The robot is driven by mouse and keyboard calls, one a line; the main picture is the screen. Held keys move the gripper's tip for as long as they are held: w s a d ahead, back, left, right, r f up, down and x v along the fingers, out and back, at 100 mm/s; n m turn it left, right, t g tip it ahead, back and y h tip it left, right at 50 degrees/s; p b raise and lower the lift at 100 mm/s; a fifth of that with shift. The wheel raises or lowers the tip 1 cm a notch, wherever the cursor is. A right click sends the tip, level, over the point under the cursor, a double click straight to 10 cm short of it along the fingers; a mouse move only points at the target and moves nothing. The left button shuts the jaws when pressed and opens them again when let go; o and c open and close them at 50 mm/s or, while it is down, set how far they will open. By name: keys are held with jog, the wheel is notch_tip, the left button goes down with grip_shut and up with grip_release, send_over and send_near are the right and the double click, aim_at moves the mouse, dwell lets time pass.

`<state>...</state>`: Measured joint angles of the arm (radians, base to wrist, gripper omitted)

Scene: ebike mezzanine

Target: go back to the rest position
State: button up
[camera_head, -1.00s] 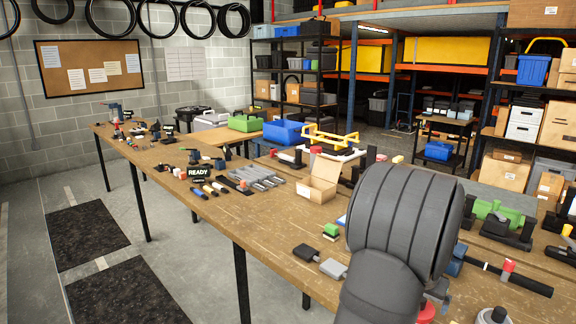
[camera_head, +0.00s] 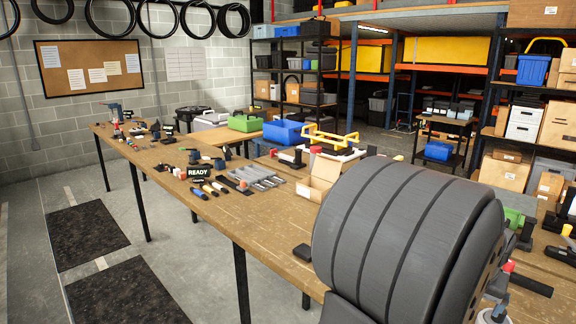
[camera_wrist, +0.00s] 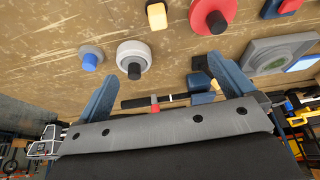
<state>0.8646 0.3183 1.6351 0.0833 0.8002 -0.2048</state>
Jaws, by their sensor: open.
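My gripper (camera_wrist: 158,88) shows in the wrist view with its two blue-grey fingers spread wide apart. It is open and nothing is held between the fingers. The wooden bench (camera_wrist: 65,35) lies beyond the fingertips in that view. In the head view my large grey arm link covers the lower right of the bench (camera_head: 225,215), and the gripper itself is hidden there.
Near the fingers are a white round part with a black knob (camera_wrist: 134,58), a blue-topped knob (camera_wrist: 90,60), a red disc (camera_wrist: 212,14) and a black rod (camera_wrist: 170,99). An open cardboard box (camera_head: 318,180) and a blue bin (camera_head: 284,133) stand farther along the bench.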

jog(key=d+f+m+g+h, duration=0.1)
jog(key=d+f+m, duration=0.25)
jog(key=d, duration=0.75)
jog(key=shift+m, duration=0.45)
jog(key=w+a+f, duration=0.1)
jog(key=w, duration=0.2)
jog(key=w+a+f, duration=0.1)
jog(key=w+f, duration=0.1)
jog(key=w, duration=0.1)
jog(key=w+a+f, duration=0.1)
jog(key=w+f, duration=0.1)
jog(key=w, duration=0.1)
jog(key=shift+w, duration=0.1)
